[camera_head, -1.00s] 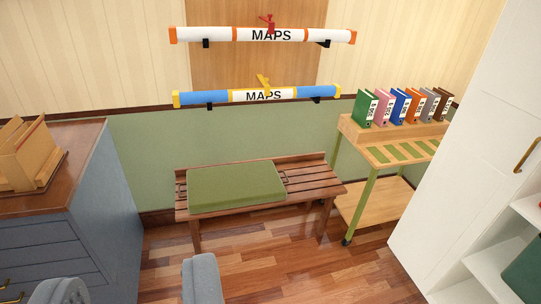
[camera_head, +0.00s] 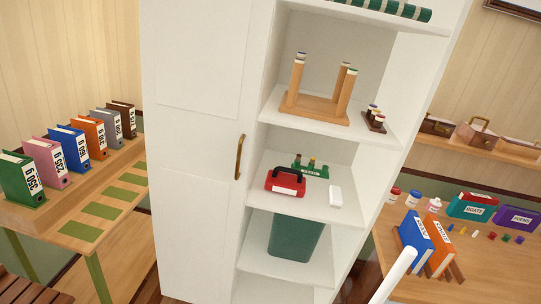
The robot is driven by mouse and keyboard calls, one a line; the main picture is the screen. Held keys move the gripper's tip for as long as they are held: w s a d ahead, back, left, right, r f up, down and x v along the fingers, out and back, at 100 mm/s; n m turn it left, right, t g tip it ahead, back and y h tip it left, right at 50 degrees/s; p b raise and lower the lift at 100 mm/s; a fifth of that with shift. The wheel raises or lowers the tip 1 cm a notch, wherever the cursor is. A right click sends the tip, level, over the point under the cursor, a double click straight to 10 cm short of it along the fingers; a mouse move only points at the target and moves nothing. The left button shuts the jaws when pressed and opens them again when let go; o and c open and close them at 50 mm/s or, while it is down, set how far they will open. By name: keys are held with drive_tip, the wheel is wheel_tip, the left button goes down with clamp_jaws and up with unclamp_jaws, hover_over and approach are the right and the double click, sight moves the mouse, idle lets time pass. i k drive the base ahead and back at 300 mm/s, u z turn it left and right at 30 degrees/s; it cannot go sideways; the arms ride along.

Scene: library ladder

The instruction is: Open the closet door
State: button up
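The closet is a tall white unit in the middle of the view. Its door (camera_head: 195,215) is the white panelled left part and looks shut. A brass vertical handle (camera_head: 239,157) sits near the door's right edge, at about mid-height in the picture. To the right of the door the closet has open shelves (camera_head: 285,265). The closet's top and bottom are cut off by the frame. My gripper is not in view, so its distance from the handle does not show.
At left, a wooden stand (camera_head: 45,215) holds several coloured binders. The shelves hold a wooden frame (camera_head: 315,108), a red box (camera_head: 285,181) and a green bin (camera_head: 296,236). A wooden desk (camera_head: 490,268) stands at right. A white rod (camera_head: 398,272), unclear what, rises at bottom right.

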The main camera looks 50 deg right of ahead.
sight(203, 63)
drive_tip(key=z, duration=0.35)
drive_tip(key=i, duration=0.9)
drive_tip(key=z, duration=0.3)
